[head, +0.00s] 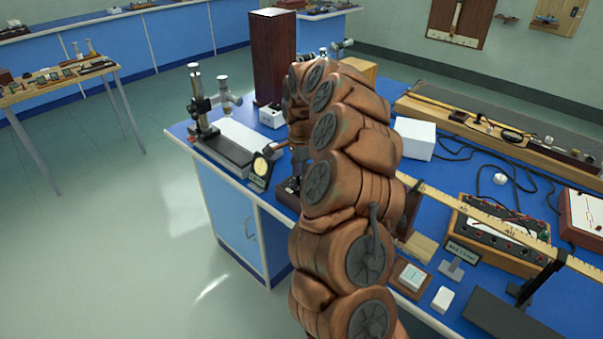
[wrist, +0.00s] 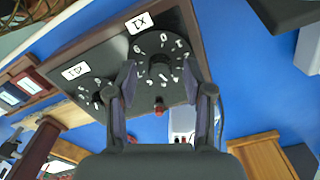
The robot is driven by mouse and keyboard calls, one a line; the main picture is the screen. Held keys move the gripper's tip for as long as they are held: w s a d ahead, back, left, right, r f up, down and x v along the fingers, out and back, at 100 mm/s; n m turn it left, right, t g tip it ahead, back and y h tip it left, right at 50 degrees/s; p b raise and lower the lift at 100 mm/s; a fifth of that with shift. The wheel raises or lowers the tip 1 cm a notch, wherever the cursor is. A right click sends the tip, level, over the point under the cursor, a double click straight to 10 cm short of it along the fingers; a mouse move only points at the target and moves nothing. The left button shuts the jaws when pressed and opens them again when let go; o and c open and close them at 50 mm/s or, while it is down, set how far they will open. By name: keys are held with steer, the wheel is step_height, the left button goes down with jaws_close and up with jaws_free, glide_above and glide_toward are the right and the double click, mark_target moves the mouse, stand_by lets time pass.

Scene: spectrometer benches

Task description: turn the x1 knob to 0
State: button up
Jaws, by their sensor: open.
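The x1 knob (wrist: 159,69) is a dark round knob on a numbered dial, beside a white label (wrist: 139,22) reading X1. It is on a dark panel (wrist: 117,48) that appears turned around in the wrist view. My gripper (wrist: 158,72) is open, one finger on each side of the knob. I cannot tell whether the fingers touch it. The digits are small and rotated, so the setting is unclear. A second numbered dial (wrist: 96,97) with its own label (wrist: 75,71) is to the left. In the head view my arm hides the knob.
A red terminal (wrist: 159,106) stands on the panel near the fingers. On the blue bench are a round-faced meter (head: 261,169), a white box (head: 413,138), a tall dark wooden box (head: 272,55) and a long yellow scale (head: 480,213). Black cables (head: 463,153) lie to the right.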

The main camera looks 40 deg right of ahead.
jaws_close()
steer(key=shift+d, duration=0.2)
steer(key=shift+a, duration=0.1)
steer(key=shift+n+b, duration=0.3)
steer(key=shift+b, duration=0.05)
